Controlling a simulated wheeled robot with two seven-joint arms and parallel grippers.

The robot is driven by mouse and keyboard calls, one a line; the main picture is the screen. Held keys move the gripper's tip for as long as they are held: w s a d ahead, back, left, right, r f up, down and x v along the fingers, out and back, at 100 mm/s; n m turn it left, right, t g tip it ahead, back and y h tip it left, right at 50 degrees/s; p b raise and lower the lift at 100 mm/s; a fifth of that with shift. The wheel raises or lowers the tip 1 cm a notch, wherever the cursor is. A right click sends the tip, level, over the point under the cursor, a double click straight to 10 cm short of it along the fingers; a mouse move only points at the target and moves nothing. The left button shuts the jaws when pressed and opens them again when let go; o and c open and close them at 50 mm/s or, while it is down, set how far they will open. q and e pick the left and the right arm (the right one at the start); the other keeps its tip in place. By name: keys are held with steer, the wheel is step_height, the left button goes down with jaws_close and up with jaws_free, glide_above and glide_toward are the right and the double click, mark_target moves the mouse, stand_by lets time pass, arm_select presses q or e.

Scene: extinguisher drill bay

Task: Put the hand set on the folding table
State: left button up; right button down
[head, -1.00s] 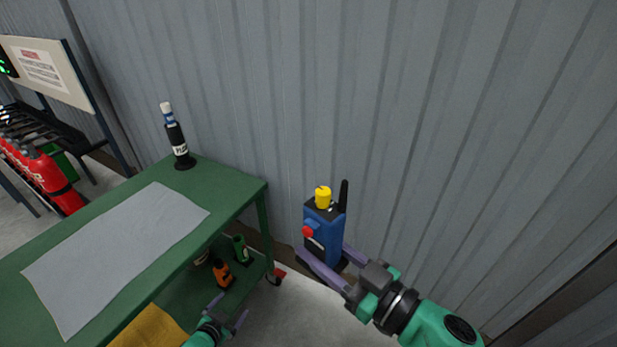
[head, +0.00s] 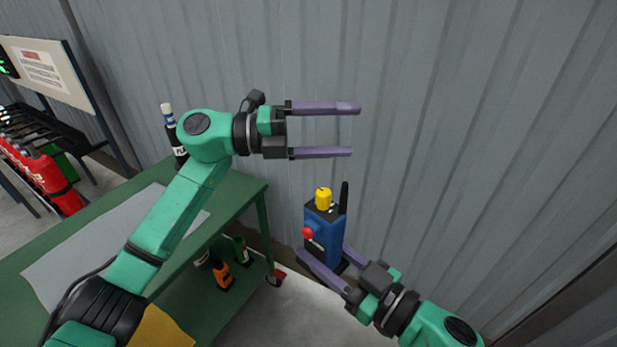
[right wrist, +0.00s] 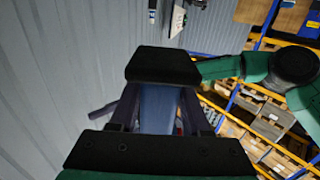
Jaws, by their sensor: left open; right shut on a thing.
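The hand set (head: 325,235) is a blue box with a yellow knob, a red button and a black antenna. It is held upright in the air in front of the corrugated wall, right of the green table. My right gripper (head: 325,254) is shut on its lower part. In the right wrist view its blue body (right wrist: 157,108) shows between the fingers. My left gripper (head: 355,130) is open and empty, above the hand set and apart from it, fingers pointing right. I cannot make out a table that is clearly a folding one.
A green wheeled table (head: 235,205) with a grey mat (head: 65,255) stands at left. A dark bottle (head: 179,150) stands at its back, partly behind my left arm. Its lower shelf holds an orange bottle (head: 222,274) and a green bottle (head: 241,250). Red extinguishers (head: 50,180) stand far left.

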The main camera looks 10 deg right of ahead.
arm_select(q)
steer(key=s+d+r+m+g+y, duration=0.1)
steer(key=s+r+m+g+y, duration=0.1)
steer(key=s+m+y, duration=0.3)
steer(key=m+t+y, duration=0.2)
steer(key=t+y, duration=0.4)
steer(key=y, duration=0.3)
glide_above(331, 225)
steer(key=w+a, duration=0.1)
steer(key=a, duration=0.1)
steer(key=shift+f, duration=0.55)
arm_select(e)
steer(key=shift+s+r, duration=0.15)
steer(key=shift+s, duration=0.05)
arm_select(q)
steer(key=shift+s+a+n, duration=0.15)
steer(key=shift+a+n, duration=0.15)
steer(key=shift+a, duration=0.05)
steer(key=shift+y, duration=0.3)
steer(key=x, duration=1.2)
arm_select(e)
steer(key=shift+w, duration=0.15)
arm_select(q)
steer(key=shift+r, duration=0.1)
jaws_close()
arm_select(e)
steer(key=shift+c, duration=1.4)
jaws_free()
